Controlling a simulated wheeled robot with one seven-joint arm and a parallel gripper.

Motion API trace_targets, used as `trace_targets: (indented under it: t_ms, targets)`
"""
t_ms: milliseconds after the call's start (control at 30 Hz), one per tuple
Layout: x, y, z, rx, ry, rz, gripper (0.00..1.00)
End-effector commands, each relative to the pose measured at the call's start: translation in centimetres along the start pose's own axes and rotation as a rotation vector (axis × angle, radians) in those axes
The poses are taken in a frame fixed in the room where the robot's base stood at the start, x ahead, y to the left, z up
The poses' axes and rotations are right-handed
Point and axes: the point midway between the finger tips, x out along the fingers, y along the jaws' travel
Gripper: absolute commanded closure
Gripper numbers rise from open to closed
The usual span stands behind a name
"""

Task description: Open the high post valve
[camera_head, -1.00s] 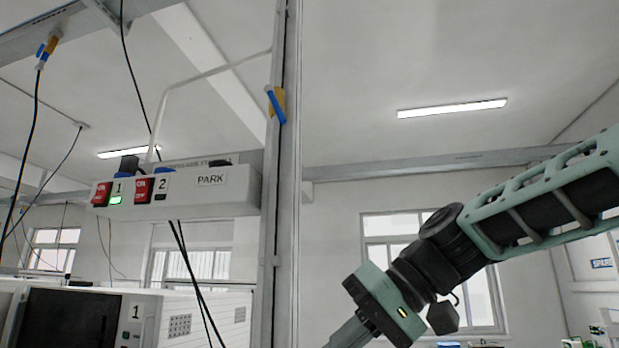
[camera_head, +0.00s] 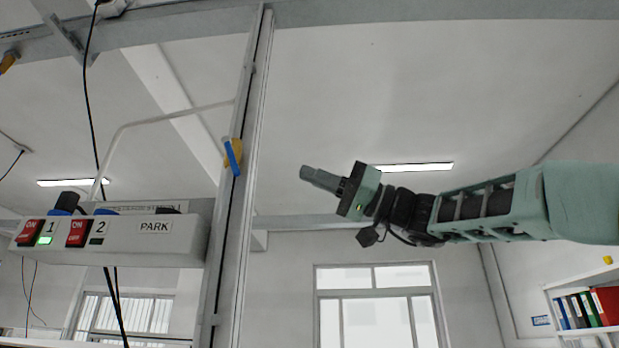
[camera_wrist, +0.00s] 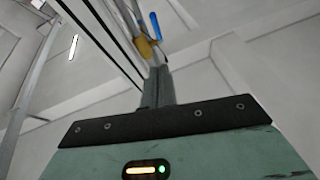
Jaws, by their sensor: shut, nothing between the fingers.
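The high post valve (camera_head: 235,155) has a blue lever and a yellow body on the grey upright post (camera_head: 236,200). The lever slants steeply, its lower end a little to the right. In the wrist view the blue lever (camera_wrist: 155,26) and the yellow body (camera_wrist: 144,48) show just beyond the fingertips. My gripper (camera_head: 305,172) is shut and empty, pointing left toward the valve. In the head view a clear gap lies between the fingertips and the valve. The shut fingers also show in the wrist view (camera_wrist: 157,75).
A white switch box (camera_head: 120,240) with two red switches and a PARK label hangs left of the post. Cables hang there, and a bent white pipe (camera_head: 165,118) runs to the post. A beam (camera_head: 400,12) crosses above. Shelves with binders (camera_head: 590,308) stand at the lower right.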

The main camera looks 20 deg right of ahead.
Motion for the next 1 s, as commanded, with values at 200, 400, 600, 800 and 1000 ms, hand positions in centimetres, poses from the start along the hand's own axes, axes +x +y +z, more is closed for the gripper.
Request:
trace_targets:
  t_ms: [200, 400, 600, 800, 1000]
  targets:
    - [4.9, -0.1, -0.6, 0.006, -0.002, -0.002, 1.00]
    - [8.2, -0.1, 0.3, 0.010, -0.003, -0.002, 1.00]
    - [9.6, 0.0, 2.1, 0.005, -0.002, 0.000, 1.00]
    - [9.9, 0.0, 2.9, 0.002, -0.001, 0.001, 1.00]
    - [9.9, 0.1, 2.9, 0.002, -0.001, 0.002, 1.00]
